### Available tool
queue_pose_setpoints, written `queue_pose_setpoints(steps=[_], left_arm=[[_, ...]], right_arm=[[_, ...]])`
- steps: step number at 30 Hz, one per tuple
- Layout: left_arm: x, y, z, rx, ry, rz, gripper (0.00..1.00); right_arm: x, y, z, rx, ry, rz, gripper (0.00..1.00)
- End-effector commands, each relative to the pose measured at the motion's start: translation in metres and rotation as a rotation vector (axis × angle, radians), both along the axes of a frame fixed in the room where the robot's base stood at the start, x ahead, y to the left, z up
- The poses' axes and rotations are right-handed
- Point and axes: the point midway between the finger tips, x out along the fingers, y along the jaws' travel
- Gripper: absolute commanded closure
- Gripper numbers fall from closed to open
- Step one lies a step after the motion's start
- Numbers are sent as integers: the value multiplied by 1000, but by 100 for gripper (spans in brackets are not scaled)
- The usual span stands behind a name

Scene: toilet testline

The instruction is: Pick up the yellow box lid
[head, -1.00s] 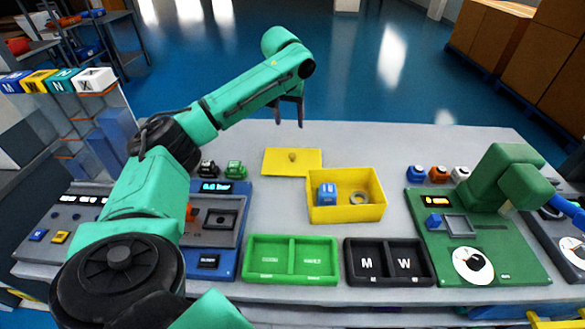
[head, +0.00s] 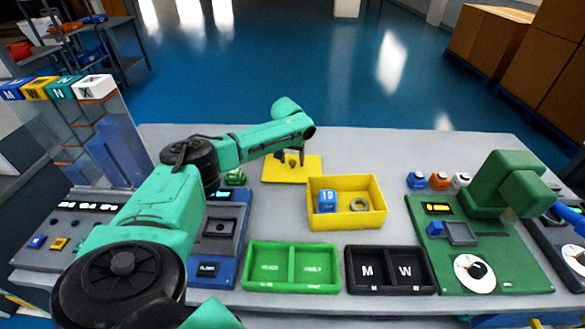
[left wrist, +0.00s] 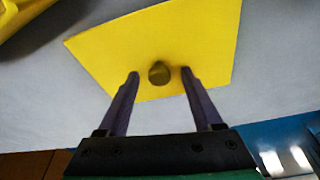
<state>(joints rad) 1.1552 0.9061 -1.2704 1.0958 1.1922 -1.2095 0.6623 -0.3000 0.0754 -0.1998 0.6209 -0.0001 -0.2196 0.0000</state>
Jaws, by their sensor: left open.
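The yellow box lid (head: 312,170) lies flat on the grey table behind the open yellow box (head: 347,222). A dark round knob stands up at the lid's middle; it shows clearly in the left wrist view (left wrist: 159,73). My left gripper (head: 290,158) is low over the lid. In the left wrist view my left gripper (left wrist: 159,74) is open, with one finger on each side of the knob and a gap on both sides. The yellow box holds a blue block (head: 327,202) and a grey ring (head: 360,204). My right gripper is not in view.
A green two-part tray (head: 291,268) and a black tray marked M and W (head: 390,270) stand at the table's front. A green machine (head: 505,185) is at the right. Small coloured blocks (head: 438,181) stand beside it. The table right of the lid is clear.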

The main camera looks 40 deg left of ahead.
Motion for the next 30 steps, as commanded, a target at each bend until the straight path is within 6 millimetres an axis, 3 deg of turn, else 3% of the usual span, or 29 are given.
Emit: queue_pose_setpoints(steps=[4,9,22,26,30], left_arm=[[0,0,0,-1,0,0,33],[0,0,1,-1,0,0,98],[0,0,10,-2,-2,0,100],[1,0,32,-2,-3,0,100],[2,-1,77,-2,-8,0,100]], right_arm=[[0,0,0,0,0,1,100],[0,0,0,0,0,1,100],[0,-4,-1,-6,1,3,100],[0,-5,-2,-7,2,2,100],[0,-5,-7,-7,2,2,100]])
